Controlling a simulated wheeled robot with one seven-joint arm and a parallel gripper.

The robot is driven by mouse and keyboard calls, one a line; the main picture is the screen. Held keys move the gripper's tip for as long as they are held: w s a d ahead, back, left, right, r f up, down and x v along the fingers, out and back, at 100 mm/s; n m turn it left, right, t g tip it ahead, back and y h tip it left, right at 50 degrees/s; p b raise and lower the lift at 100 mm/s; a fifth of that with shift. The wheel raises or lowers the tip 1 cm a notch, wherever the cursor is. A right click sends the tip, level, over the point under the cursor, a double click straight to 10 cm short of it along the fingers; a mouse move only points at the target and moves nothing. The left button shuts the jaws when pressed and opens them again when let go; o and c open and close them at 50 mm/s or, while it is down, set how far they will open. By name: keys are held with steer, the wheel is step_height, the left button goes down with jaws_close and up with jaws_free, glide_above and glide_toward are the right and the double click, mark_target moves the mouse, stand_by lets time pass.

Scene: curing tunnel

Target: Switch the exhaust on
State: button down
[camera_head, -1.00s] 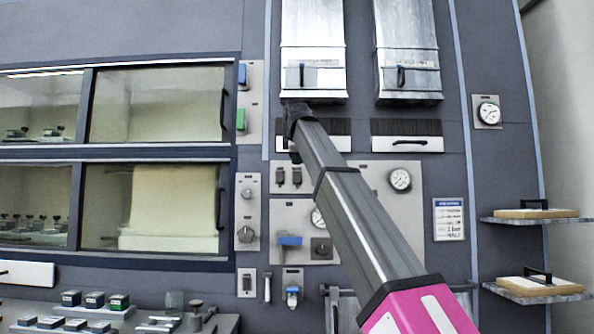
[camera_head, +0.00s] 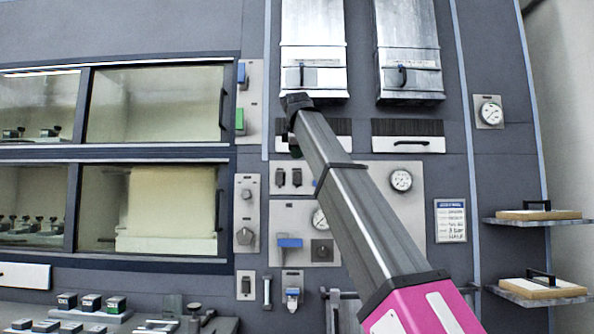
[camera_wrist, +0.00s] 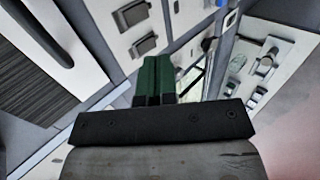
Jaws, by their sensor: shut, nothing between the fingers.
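Two dark rocker switches, the left one (camera_head: 280,178) and the right one (camera_head: 296,178), sit side by side on a light panel in the head view. I cannot read which one is the exhaust's, nor their positions. The wrist view shows two grey switches, one (camera_wrist: 132,13) above the other (camera_wrist: 144,45), on a pale plate. My gripper (camera_head: 295,151) points down just above the switch panel, apart from it as far as I can tell. Its green fingers (camera_wrist: 157,82) are shut and empty in the wrist view, below and right of the nearer switch.
A drawer front with a dark grille (camera_head: 330,135) lies behind my arm. A blue lever (camera_head: 289,243), a dark knob (camera_head: 321,250) and a gauge (camera_head: 401,180) sit near the switches. Another switch (camera_head: 246,285) is lower left. Shelves (camera_head: 540,221) jut out at right.

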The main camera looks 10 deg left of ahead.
steer(key=shift+s+f, duration=0.1)
steer(key=shift+f, duration=0.15)
glide_toward(297, 183)
steer(key=x, duration=0.6)
steer(key=shift+s+f, duration=0.25)
steer(key=shift+f, duration=0.15)
steer(key=shift+w+a+f, duration=0.1)
steer(key=shift+w, duration=0.45)
steer(key=shift+w, duration=0.1)
steer(key=shift+w+f, duration=0.1)
steer(key=shift+w, duration=0.05)
